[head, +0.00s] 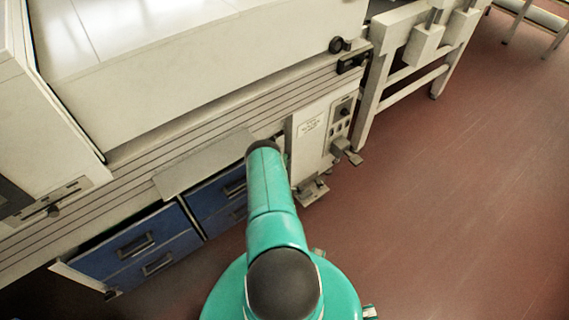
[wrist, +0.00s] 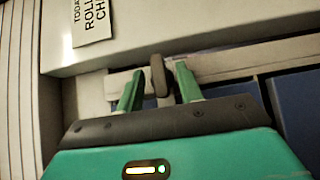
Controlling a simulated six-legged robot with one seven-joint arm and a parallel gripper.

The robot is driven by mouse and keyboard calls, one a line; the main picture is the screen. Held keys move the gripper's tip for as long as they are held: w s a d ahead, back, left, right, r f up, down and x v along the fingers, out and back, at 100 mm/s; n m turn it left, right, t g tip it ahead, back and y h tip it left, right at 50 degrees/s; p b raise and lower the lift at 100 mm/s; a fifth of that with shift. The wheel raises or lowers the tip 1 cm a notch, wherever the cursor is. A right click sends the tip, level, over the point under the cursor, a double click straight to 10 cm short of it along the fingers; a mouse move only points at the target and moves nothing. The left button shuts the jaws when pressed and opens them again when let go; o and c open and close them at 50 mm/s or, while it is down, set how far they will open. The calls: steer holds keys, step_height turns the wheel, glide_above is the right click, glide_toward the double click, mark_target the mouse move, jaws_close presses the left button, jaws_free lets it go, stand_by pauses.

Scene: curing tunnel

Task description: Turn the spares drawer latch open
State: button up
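In the wrist view my gripper (wrist: 158,88) is open, with one green finger on each side of a dark grey latch handle (wrist: 158,76). The handle stands upright between the fingertips, with a gap showing on both sides. It sits on a pale bar in front of the cabinet. Blue drawer fronts (wrist: 300,105) show to the right of the latch. In the head view the blue drawers (head: 135,243) are low on the machine, left of my arm. My arm hides the latch and gripper there.
A pale box with controls (head: 322,130) stands right of my arm, with pedal-like parts (head: 313,188) below. A pale overhanging flap (head: 205,163) is above the drawers. A printed sign (wrist: 92,18) shows at upper left in the wrist view. The red floor (head: 450,210) at right is clear.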

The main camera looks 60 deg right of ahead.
jaws_close()
steer(key=shift+r+m+y, duration=0.1)
steer(key=shift+m+y, duration=0.2)
steer(key=m+y, duration=0.2)
steer(key=shift+r+g+y, duration=0.25)
steer(key=shift+g+y, duration=0.05)
steer(key=shift+s+d+r+m+t+y, duration=0.15)
steer(key=shift+m+t+y, duration=0.3)
steer(key=shift+m+y, duration=0.9)
steer(key=shift+d+r+m+t+y, duration=0.1)
steer(key=shift+d+m+t+y, duration=0.35)
steer(key=shift+y, duration=1.4)
steer(key=shift+s+r+m+t+y, duration=0.1)
steer(key=shift+m+t+y, duration=0.4)
steer(key=shift+m+y, duration=0.95)
steer(key=shift+y, duration=0.35)
